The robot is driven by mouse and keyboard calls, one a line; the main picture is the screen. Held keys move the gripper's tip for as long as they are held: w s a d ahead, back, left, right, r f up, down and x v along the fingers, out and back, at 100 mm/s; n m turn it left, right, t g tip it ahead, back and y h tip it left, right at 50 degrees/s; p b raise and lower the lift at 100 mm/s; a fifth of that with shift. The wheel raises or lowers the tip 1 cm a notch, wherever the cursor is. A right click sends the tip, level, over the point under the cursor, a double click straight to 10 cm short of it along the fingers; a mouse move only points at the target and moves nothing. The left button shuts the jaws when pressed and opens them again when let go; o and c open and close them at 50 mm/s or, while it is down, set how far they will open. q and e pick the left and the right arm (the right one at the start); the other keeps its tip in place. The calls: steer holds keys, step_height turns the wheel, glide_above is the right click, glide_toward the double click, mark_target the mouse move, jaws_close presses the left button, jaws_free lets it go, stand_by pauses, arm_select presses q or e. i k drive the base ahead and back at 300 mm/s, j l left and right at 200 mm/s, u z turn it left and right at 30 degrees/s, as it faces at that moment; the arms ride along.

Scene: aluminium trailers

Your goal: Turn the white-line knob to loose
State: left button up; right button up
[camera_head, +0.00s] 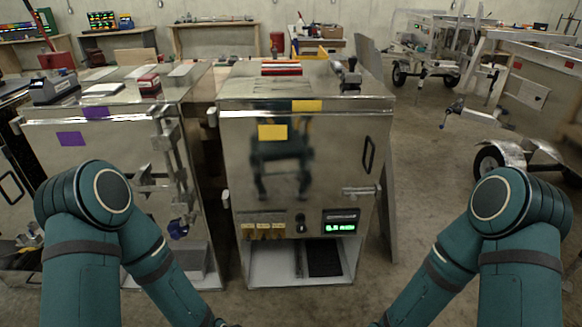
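A metal cabinet (240,170) stands ahead of me in the middle of the view. A small black knob (300,223) is on its lower front, between a row of yellow-tagged parts (263,231) and a dark panel with a green lit display (341,228). The knob is too small to make out a white line or its setting. My left and right arms come in from the sides and bend down and inward to the bottom edge. Both grippers are below the picture, so neither is seen, and no arm touches the knob.
An open bay (270,265) with a dark grid lies under the knob. A latch (361,191) and a black handle (369,155) are on the cabinet's right front. A second metal cabinet (90,150) stands close on the left. The floor at right (430,200) is clear up to a trailer wheel (489,163).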

mark_target(301, 228)
steer(key=j+z, duration=0.2)
steer(key=j, duration=0.55)
steer(key=j+z, duration=0.25)
steer(key=j, duration=0.55)
steer(key=j+z, duration=0.2)
steer(key=j, duration=0.55)
steer(key=k+j+z, duration=0.2)
steer(key=j, duration=0.55)
steer(key=i+l+u, duration=0.15)
steer(key=u, duration=0.15)
steer(key=i+l+u, duration=0.1)
steer(key=l+u, duration=0.2)
steer(key=i+l+u, duration=0.1)
steer(key=l, duration=0.2)
steer(key=i+l+u, duration=0.1)
steer(key=l, duration=0.2)
steer(key=i+l+u, duration=0.15)
steer(key=l, duration=0.15)
steer(key=i+l, duration=0.1)
steer(key=l, duration=0.55)
steer(key=i+l+u, duration=0.15)
steer(key=l, duration=1.2)
